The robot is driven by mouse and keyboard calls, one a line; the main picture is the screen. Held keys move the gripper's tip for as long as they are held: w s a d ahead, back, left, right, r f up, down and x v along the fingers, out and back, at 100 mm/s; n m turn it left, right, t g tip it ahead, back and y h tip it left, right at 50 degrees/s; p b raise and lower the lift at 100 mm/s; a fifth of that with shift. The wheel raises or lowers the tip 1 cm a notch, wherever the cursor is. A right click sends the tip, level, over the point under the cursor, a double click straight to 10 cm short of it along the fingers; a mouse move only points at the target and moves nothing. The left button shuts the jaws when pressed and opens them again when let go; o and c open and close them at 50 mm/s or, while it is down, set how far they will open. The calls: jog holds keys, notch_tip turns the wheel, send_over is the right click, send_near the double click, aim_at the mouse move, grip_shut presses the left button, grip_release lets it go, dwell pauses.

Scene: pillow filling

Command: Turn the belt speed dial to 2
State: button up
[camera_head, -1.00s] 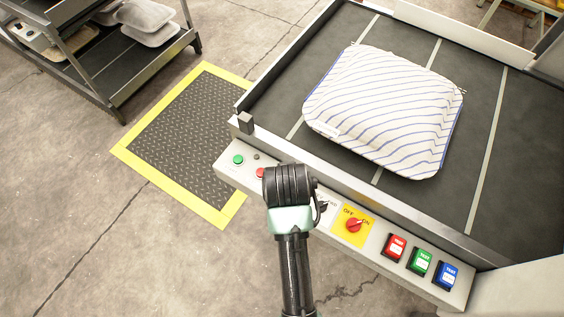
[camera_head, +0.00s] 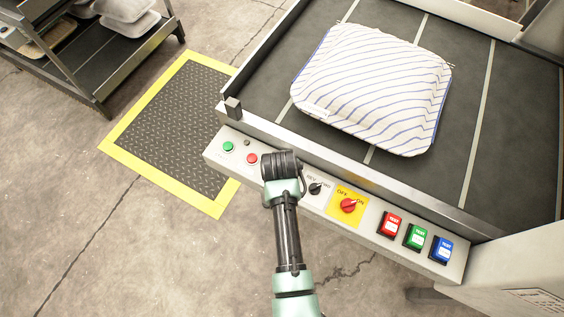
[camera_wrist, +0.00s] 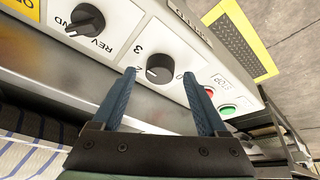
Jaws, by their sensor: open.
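The belt speed dial (camera_wrist: 160,68) is a round black knob on the white control panel, with the numbers 3, 2 and 0 showing around it in the wrist view. A small pale mark shows on the knob's lower left, on the side of the 2, but I cannot read its exact setting. My gripper (camera_wrist: 159,76) is open, with one blue finger on each side of the dial. I cannot tell whether the fingers touch it. In the head view my gripper (camera_head: 282,166) is over the panel and hides the dial.
Beside the dial are a black direction knob (camera_head: 315,188), a red knob on a yellow plate (camera_head: 348,205), a red button (camera_head: 252,158) and a green button (camera_head: 228,146). Test buttons (camera_head: 415,236) sit further right. A striped pillow (camera_head: 372,85) lies on the belt behind.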

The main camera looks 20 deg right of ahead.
jog(key=shift+w+f, duration=0.1)
jog(key=shift+f, duration=0.15)
jog(key=shift+c, duration=0.3)
grip_shut()
